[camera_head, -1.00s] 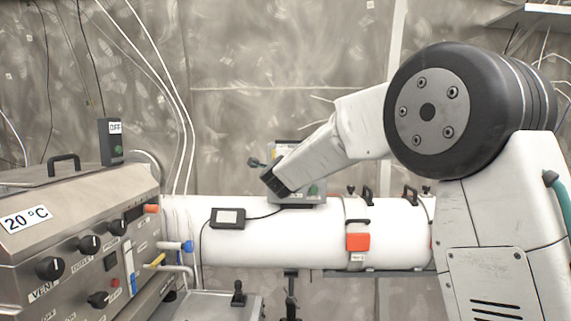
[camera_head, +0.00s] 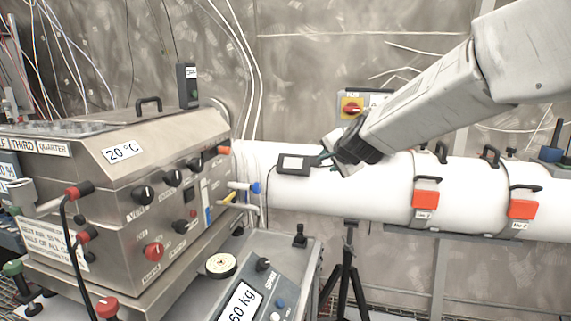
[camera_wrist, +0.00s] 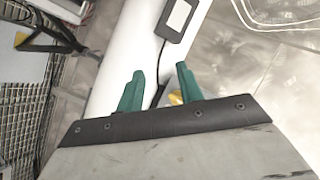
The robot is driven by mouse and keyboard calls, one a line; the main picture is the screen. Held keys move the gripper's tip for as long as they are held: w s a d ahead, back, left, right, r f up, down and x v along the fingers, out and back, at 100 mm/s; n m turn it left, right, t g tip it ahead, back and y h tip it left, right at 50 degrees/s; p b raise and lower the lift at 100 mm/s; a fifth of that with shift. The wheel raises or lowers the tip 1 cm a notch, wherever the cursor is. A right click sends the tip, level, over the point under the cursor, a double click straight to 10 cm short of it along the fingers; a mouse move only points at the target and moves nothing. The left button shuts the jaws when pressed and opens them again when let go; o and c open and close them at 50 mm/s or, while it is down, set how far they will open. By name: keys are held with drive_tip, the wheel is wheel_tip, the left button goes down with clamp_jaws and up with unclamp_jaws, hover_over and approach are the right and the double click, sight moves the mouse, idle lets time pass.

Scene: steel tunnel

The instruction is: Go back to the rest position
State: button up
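My arm reaches in from the right in the head view, with my gripper (camera_head: 330,158) in front of the white horizontal pipe (camera_head: 385,190), near a small black box with a pale screen (camera_head: 294,164). In the wrist view the two green fingers of my gripper (camera_wrist: 160,88) stand apart with nothing held between them. The white pipe (camera_wrist: 128,45) and the small black box (camera_wrist: 178,18) lie beyond the fingers. A dark cable runs from the box down between the fingers in the picture.
A steel control cabinet (camera_head: 150,170) with knobs and a "20 °C" label fills the left. A scale panel reading "60 kg" (camera_head: 242,303) stands in front. The pipe has orange clamps (camera_head: 425,198) at right. A red switch (camera_head: 351,106) is on the wall behind. A black tripod (camera_head: 346,275) stands below.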

drive_tip(key=s+d+f+n+g, duration=0.2)
drive_tip(key=s+d+n+g, duration=0.1)
drive_tip(key=s, duration=1.2)
drive_tip(key=s+d+f+n+g+h, duration=0.1)
drive_tip(key=s+d+f+n+g, duration=0.2)
drive_tip(key=s, duration=1.3)
drive_tip(key=s+d+f+n+g+h, duration=0.1)
drive_tip(key=s+d+n+g, duration=0.3)
drive_tip(key=s, duration=1.2)
drive_tip(key=shift+s+d+f+n+g, duration=0.2)
drive_tip(key=shift+d+f+n+g, duration=0.2)
drive_tip(key=shift+d+f, duration=0.3)
drive_tip(key=shift+d, duration=0.1)
